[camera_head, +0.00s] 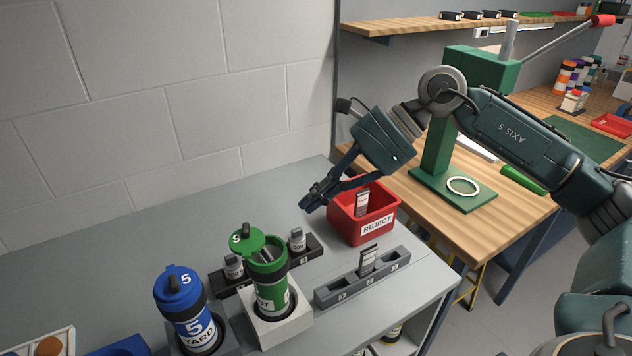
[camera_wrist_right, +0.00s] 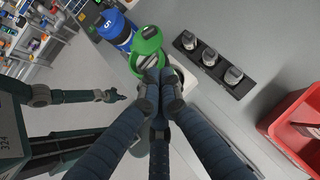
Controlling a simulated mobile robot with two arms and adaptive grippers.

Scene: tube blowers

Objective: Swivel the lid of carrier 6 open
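The green carrier (camera_head: 271,284) stands upright in a light grey block holder (camera_head: 285,328). The numeral on its green lid (camera_head: 246,241) looks like a 6 or 9. The lid is swung toward the left, off part of the mouth, and the opening with something grey inside shows. In the right wrist view the lid (camera_wrist_right: 147,39) also sits to one side of the mouth. My right gripper (camera_head: 313,200) is above and right of the carrier, apart from it, with empty fingertips together (camera_wrist_right: 158,78). My left gripper (camera_wrist_right: 112,95) shows only small in the wrist view; its opening is unclear.
A blue carrier marked 5 (camera_head: 184,309) stands close left. A dark rack (camera_head: 316,247) with grey-capped pieces lies behind, partly hidden by the green carrier. A red REJECT bin (camera_head: 347,226) and a grey slotted rack (camera_head: 341,292) are at right. The bench toward the wall is clear.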

